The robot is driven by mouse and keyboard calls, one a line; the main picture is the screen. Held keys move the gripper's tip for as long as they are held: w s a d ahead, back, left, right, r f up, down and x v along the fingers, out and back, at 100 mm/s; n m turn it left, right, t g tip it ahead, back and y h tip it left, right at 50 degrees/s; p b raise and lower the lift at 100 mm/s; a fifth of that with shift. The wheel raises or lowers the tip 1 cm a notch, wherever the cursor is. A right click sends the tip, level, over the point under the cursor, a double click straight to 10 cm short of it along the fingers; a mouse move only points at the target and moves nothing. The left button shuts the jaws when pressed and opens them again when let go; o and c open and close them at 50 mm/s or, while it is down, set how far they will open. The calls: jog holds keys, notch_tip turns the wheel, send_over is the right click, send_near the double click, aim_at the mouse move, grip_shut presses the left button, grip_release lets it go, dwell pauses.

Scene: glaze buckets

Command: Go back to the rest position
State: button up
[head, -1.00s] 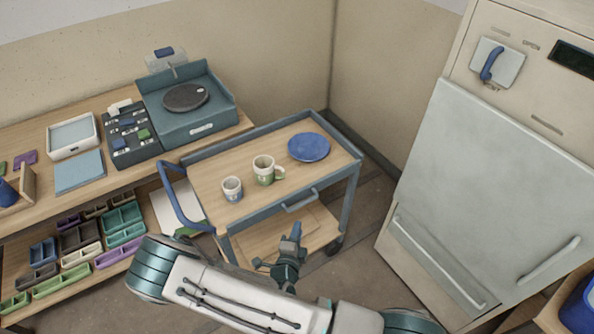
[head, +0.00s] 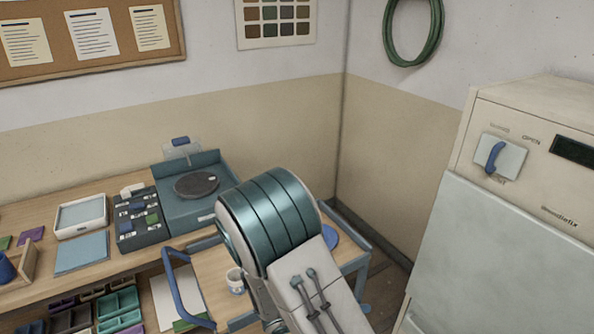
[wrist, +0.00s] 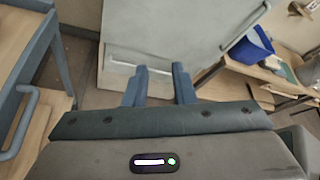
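My gripper (wrist: 160,70) shows in the wrist view with its two blue-grey fingers apart and nothing between them. It points toward the pale cabinet front (wrist: 160,45) over the floor. In the head view my gripper is out of sight, and my raised arm fills the lower middle. The arm hides most of the trolley (head: 208,262). A small cup (head: 236,280) and part of a blue plate (head: 331,238) show on the trolley at either side of the arm. The other mug is hidden.
The trolley's frame (wrist: 52,62) is at the left of the wrist view. A blue bucket (wrist: 250,47) stands on a wooden surface at the right. A workbench with a turntable (head: 197,184) and trays is at left in the head view. The cabinet (head: 505,240) stands at right.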

jog(key=s+r+m+y, duration=0.6)
jog(key=r+m, duration=0.3)
jog(key=m, duration=0.5)
jog(key=s+d+r+m+y+b, duration=0.1)
jog(key=s+r+m+y, duration=0.5)
jog(key=r+m, duration=0.4)
jog(key=s+m, duration=0.1)
jog(key=m, duration=0.2)
jog(key=shift+s+r+m+g+y, duration=0.15)
jog(key=shift+s+m+g+y, duration=0.15)
jog(key=shift+m+g, duration=0.1)
jog(key=shift+d, duration=0.1)
